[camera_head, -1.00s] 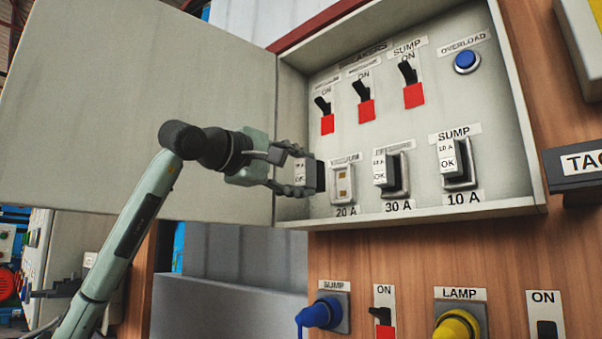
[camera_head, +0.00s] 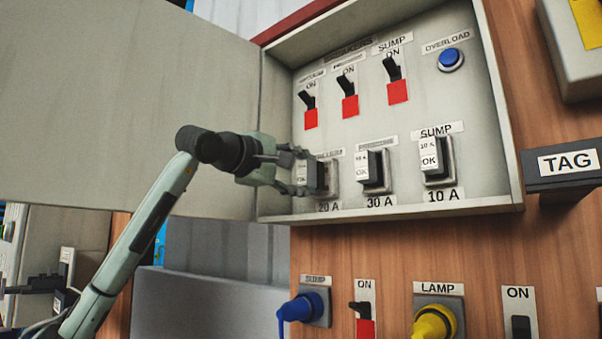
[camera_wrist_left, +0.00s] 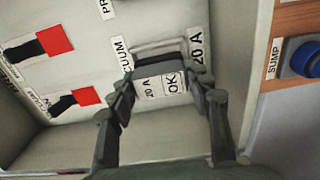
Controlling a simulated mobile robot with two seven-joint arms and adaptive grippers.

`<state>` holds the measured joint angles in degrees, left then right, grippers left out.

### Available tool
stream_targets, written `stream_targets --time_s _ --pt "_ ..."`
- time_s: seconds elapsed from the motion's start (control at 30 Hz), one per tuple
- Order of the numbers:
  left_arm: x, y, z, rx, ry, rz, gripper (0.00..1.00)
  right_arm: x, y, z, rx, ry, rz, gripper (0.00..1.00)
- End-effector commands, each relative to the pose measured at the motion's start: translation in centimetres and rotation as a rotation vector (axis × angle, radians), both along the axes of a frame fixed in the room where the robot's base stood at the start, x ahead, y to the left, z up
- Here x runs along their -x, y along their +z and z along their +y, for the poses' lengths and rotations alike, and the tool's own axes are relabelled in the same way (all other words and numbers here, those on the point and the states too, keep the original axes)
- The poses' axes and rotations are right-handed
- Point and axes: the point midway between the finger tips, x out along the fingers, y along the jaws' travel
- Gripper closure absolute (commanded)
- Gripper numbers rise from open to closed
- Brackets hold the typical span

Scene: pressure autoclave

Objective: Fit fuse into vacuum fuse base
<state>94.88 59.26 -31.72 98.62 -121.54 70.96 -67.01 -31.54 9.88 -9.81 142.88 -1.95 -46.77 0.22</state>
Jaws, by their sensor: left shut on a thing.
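My left gripper (camera_head: 290,172) is shut on a fuse (camera_head: 306,175) with a white label reading OK. The fuse also shows in the left wrist view (camera_wrist_left: 160,85), between the two fingers, with 20 A and OK on its label. The fuse is at the vacuum fuse base (camera_head: 333,178), above the 20 A label, and covers most of it. In the left wrist view the rim of the base (camera_wrist_left: 160,45) shows just beyond the fuse. I cannot tell whether the fuse is fully seated. My right gripper is not in view.
A 30 A fuse (camera_head: 364,168) and a 10 A sump fuse (camera_head: 430,156) sit to the right. Breaker switches with red parts (camera_head: 349,107) are above. The open cabinet door (camera_head: 130,90) is at the left. The cabinet's bottom lip (camera_head: 400,215) runs below the fuses.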

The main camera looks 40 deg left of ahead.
Motion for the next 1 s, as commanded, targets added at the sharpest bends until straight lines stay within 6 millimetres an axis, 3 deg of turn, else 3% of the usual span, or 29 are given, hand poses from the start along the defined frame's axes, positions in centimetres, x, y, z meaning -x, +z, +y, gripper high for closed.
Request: stream_targets --time_s 1.0 --pt "0.05 0.16 -0.05 0.001 0.000 -0.001 0.81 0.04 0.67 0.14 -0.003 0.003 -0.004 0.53"
